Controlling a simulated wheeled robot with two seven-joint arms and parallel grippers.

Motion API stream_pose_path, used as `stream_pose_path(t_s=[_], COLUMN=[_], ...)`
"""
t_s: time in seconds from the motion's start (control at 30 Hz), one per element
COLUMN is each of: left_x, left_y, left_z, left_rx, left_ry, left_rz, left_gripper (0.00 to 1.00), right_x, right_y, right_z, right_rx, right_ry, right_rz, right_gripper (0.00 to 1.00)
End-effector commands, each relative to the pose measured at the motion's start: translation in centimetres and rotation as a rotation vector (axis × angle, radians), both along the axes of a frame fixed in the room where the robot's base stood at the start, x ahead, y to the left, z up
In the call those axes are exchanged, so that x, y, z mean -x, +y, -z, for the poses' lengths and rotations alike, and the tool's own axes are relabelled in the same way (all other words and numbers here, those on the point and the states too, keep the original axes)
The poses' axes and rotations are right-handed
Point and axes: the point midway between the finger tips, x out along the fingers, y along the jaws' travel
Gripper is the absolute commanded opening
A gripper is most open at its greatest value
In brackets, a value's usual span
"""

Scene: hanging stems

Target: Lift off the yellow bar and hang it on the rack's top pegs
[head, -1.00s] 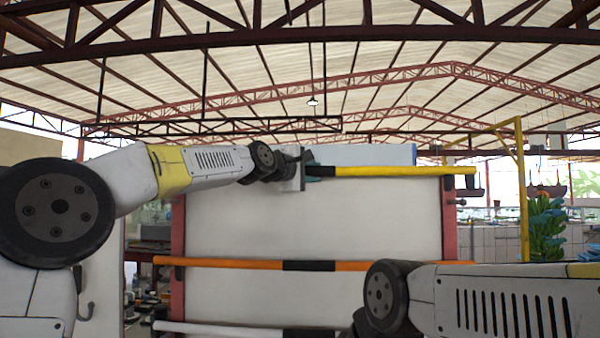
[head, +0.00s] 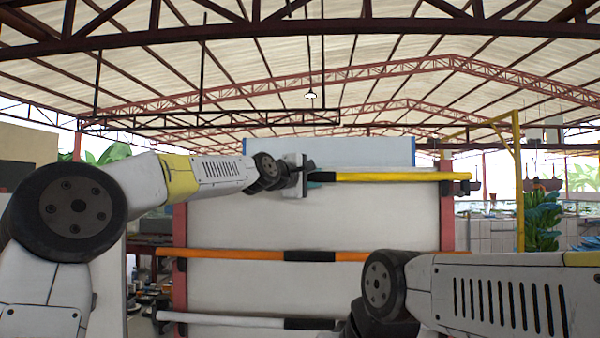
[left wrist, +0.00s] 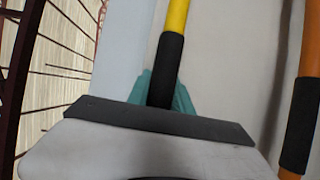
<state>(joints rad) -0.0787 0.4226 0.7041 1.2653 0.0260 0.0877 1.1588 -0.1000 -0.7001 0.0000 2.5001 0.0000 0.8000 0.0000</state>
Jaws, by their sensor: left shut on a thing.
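The yellow bar (head: 400,177) lies roughly level across the upper part of the rack (head: 447,220), its right end passing the right red post. Its left half is hidden behind my left arm. My left gripper (head: 313,177) is shut on the bar's black middle sleeve. In the left wrist view, teal fingers (left wrist: 165,92) close around that sleeve, with the yellow bar (left wrist: 177,15) running up from it. A dark top peg (head: 446,188) shows just under the bar at the right post; I cannot tell if they touch. My right gripper is out of view.
An orange bar (head: 230,254) with a black sleeve lies across the rack below, and a white bar (head: 240,319) lower still. A pale panel (head: 330,220) stands behind them. My right arm covers the lower right. A yellow frame (head: 518,190) stands at right.

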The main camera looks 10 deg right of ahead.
Motion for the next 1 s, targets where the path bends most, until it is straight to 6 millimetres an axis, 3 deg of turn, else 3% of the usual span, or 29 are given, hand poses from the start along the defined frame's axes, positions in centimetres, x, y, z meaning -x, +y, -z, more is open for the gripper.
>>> stream_pose_path(t_s=[0.1,1.0], left_x=[-0.6,-0.8], left_y=[0.1,0.2], left_z=[0.9,2.0], left_rx=[-0.006,-0.007], left_ry=[0.009,0.011], left_rz=[-0.005,-0.006], left_gripper=[0.0,0.0], right_x=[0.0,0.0], right_y=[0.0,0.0], right_z=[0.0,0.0], right_rx=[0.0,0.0], right_ry=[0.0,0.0], right_rz=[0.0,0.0], right_gripper=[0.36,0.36])
